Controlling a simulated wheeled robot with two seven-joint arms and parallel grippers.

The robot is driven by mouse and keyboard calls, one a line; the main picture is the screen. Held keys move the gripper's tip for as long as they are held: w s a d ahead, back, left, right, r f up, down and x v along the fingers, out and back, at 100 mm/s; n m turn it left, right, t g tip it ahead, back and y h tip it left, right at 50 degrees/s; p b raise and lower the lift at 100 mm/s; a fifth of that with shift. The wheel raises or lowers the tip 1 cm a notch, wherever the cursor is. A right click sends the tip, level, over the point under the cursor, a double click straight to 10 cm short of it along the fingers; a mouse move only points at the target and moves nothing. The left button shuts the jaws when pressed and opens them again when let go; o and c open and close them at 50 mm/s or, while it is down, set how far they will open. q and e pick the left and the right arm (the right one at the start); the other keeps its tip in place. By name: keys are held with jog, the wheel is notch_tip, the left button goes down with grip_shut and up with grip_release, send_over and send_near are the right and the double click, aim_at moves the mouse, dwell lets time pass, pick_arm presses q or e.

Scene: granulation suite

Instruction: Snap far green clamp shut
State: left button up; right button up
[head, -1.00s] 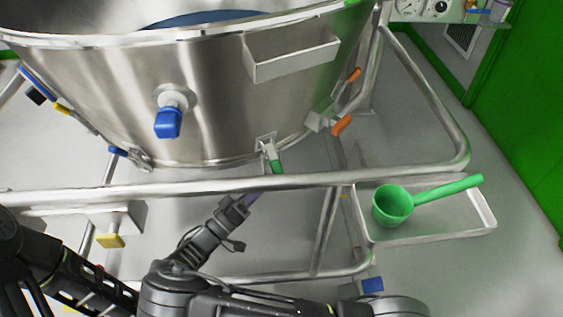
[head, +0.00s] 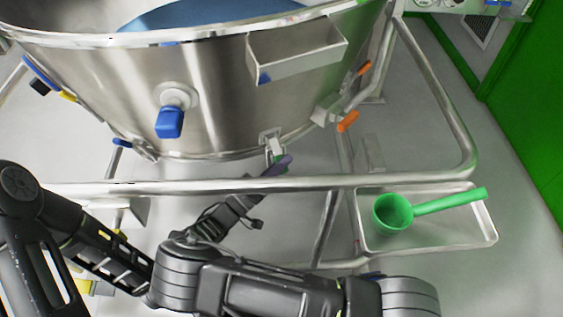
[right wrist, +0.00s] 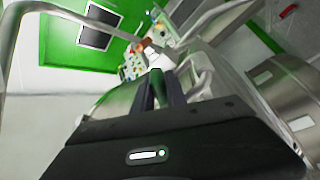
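A steel rail (head: 330,182) runs across in front of the vessel, above my right forearm. A tray (head: 450,238) with a green scoop (head: 393,211) is at the right. A blue-capped port (head: 169,122) and an orange-handled clamp (head: 348,121) stick out of the vessel.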

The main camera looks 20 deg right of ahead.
grip_shut()
dwell(0.9)
jog(key=n+p, duration=0.1)
jog(key=r+n+p, duration=0.1)
jog(key=shift+s+r+y+p, duration=0.2)
jog(key=shift+s+y+p, duration=0.1)
jog(key=shift+y+p, duration=0.1)
jog(key=n+p, duration=0.1)
jog(key=r+n+y+p, duration=0.1)
jog(key=n+p, duration=0.1)
jog(key=shift+s+d+r, duration=0.1)
jog(key=shift+s+r, duration=0.1)
jog(key=shift+s, duration=0.15)
jog(key=shift+s+r+n+y+p, duration=0.1)
jog(key=shift+r+n+y+p, duration=0.15)
jog(key=shift+n+p, duration=0.35)
jog(key=shift+r+n+y+p, duration=0.1)
jog(key=shift+n+y+p, duration=0.2)
jog(key=shift+n, duration=0.4)
jog(key=o, duration=0.5)
grip_release()
